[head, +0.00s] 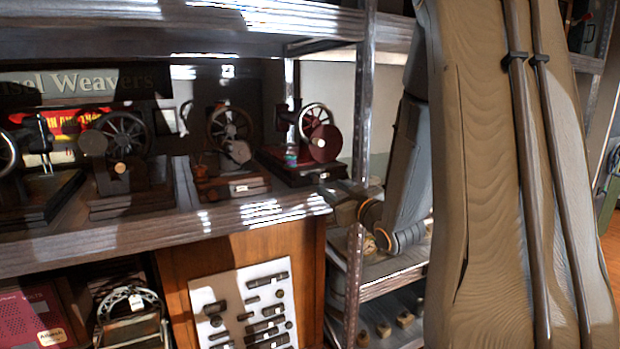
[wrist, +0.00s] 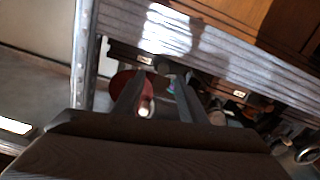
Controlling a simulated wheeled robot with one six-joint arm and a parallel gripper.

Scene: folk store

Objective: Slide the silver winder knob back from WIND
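Several small winder machines with spoked wheels stand on the upper shelf in the head view. The rightmost, a dark red winder (head: 320,148), has a red disc with a small pale knob (head: 320,142). In the wrist view, the red disc (wrist: 122,84) and a pale knob (wrist: 146,108) show beside the left finger. I cannot tell whether this knob is the silver one, and no WIND mark is readable. My gripper (head: 345,199) is at the shelf's front edge, below and right of the red winder. In the wrist view, its fingers (wrist: 160,84) are apart, with no held thing visible.
The shelf's metal edge (head: 250,213) runs close by my gripper, and a metal post (head: 361,100) stands right of the red winder. Another winder (head: 230,150) stands left of it. Below are a white tool board (head: 245,305) and lower shelves.

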